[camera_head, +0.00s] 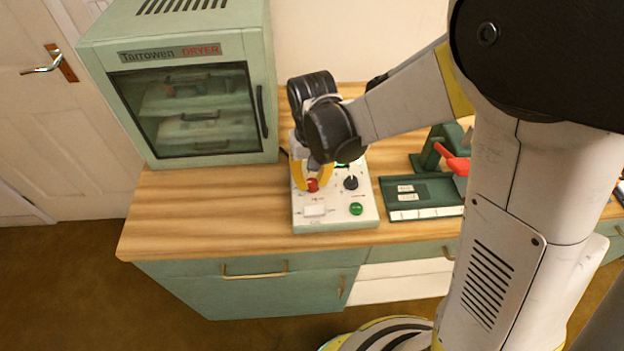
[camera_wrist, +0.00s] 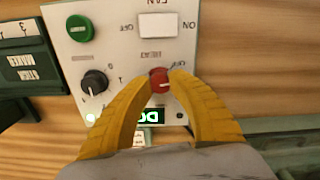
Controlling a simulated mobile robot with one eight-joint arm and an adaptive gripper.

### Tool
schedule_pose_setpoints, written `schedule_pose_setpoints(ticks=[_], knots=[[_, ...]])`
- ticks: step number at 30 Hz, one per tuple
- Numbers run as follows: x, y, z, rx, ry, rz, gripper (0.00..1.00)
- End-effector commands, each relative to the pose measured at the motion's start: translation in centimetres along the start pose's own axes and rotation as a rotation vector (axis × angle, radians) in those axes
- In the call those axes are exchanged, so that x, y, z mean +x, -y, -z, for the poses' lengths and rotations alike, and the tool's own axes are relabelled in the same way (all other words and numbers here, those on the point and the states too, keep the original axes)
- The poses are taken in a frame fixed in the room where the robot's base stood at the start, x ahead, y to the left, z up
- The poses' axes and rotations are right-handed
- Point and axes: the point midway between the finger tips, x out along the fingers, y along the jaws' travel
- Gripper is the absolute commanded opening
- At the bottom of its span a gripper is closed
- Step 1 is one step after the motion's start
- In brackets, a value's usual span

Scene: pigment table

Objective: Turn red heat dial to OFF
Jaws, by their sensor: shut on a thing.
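The red heat dial (camera_head: 312,185) sits on the light control panel (camera_head: 335,217) on the wooden worktop. In the wrist view the red dial (camera_wrist: 159,80) lies between the two yellow fingertips of my gripper (camera_wrist: 160,76), which is shut on it. A pale pointer line on the dial runs roughly sideways. The word OFF shows near the dial's upper right in the wrist view, partly covered by a fingertip. My gripper (camera_head: 313,180) reaches down onto the dial from above in the head view.
The panel also holds a black dial (camera_head: 350,183), a green button (camera_head: 356,209), a white FAN switch (camera_head: 314,210) and a lit green display (camera_wrist: 165,116). A green dryer (camera_head: 190,95) stands at the left. A green device with a red handle (camera_head: 455,162) stands at the right.

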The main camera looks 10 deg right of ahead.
Motion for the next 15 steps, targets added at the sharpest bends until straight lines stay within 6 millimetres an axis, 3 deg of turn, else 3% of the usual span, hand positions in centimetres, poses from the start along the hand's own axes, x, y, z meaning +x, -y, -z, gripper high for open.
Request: schedule_pose_setpoints(ticks=[15], knots=[[-0.01, 0.00, 0.01, -0.422, 0.000, 0.000, 0.00]])
